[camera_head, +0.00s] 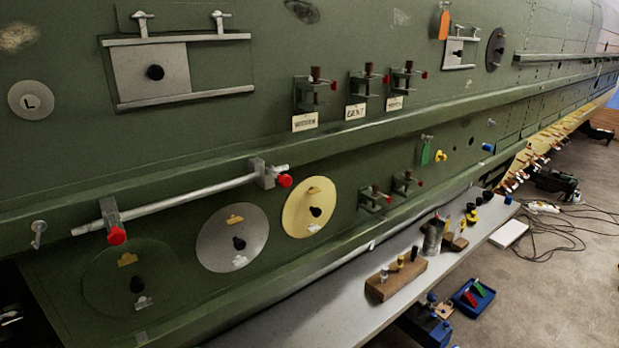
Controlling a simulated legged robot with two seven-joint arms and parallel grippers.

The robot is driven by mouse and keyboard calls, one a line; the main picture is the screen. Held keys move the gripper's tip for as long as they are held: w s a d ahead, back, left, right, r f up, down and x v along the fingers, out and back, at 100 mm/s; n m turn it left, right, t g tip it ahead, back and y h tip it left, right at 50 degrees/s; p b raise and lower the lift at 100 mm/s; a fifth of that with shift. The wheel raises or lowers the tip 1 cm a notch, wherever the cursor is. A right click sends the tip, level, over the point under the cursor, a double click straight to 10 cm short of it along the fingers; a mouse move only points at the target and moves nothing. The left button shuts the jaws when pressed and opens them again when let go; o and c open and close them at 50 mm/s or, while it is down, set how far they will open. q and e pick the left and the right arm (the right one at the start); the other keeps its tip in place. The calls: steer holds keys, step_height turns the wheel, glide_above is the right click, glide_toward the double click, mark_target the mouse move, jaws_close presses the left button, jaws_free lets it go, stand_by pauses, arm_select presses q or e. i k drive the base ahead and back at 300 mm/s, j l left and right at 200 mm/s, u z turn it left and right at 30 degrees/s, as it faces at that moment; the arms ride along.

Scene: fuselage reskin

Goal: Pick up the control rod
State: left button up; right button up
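The control rod (185,204) is a long, pale silver rod along the green fuselage side, at the left of the head view. It slopes gently upward to the right. Two grey brackets hold it, the left bracket (110,217) near its left end and the right bracket (262,173) near its right end. A red knob (116,236) sits below the left bracket and another red knob (284,181) beside the right one. Both rod ends stick out past the brackets. Neither of my grippers can be made out, and nothing is seen touching the rod.
Round panels (232,253) lie below the rod. A green ledge (330,150) runs above it. A grey bench (340,312) below carries a wooden block (396,279) and a can of tools (433,236). Cables (560,238) and a blue tray (473,296) are at the right.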

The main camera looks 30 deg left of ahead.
mark_target(95, 226)
steer(key=k+j+u, duration=0.1)
steer(key=u, duration=0.3)
steer(key=j+u, duration=0.2)
steer(key=u, duration=0.25)
steer(key=j+u, duration=0.2)
steer(key=u, duration=0.2)
steer(key=l+u, duration=0.55)
steer(key=u, duration=0.2)
